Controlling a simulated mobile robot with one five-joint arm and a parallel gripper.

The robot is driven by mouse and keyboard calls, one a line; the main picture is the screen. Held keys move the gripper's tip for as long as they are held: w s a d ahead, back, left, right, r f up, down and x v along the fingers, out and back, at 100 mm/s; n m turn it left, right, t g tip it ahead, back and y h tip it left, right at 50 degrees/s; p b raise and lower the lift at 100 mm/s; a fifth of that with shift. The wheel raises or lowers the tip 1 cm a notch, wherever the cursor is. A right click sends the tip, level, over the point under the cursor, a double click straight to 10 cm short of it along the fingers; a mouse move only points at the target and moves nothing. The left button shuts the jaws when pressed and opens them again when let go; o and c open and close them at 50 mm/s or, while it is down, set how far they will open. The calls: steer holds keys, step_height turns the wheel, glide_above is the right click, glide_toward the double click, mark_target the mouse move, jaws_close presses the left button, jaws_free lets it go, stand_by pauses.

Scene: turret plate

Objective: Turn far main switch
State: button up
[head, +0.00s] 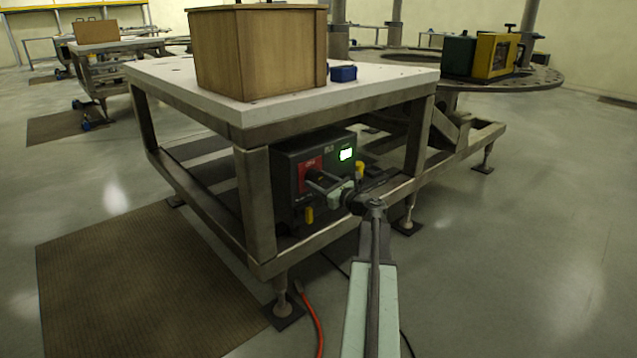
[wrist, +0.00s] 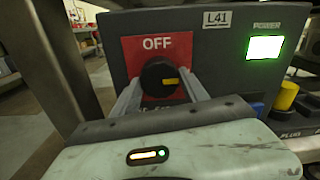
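The main switch is a round black knob (wrist: 160,77) with a yellow pointer mark on its right side. It sits on a red plate (wrist: 130,50) that reads OFF above the knob; lettering below is mostly hidden by my gripper. In the head view the red plate (head: 305,171) is on the dark control box (head: 287,165) under the table. My gripper (wrist: 160,82) faces the knob, one finger on its left and one on its right. The fingers are apart; contact with the knob is not clear. In the head view my gripper (head: 319,181) reaches in from the right.
A lit green POWER display (wrist: 265,48) and an L41 label (wrist: 216,18) are on the box. A yellow plug (wrist: 287,95) is at its right. The table frame's leg (head: 255,205) stands left of the box, and a lower rail (head: 330,233) runs in front.

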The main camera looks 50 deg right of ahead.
steer(key=shift+n, duration=0.4)
steer(key=n, duration=0.8)
steer(key=shift+d, duration=0.1)
steer(key=n, duration=0.5)
steer(key=shift+r, duration=0.1)
steer(key=n, duration=0.4)
steer(key=shift+n, duration=0.3)
steer(key=o, duration=1.4)
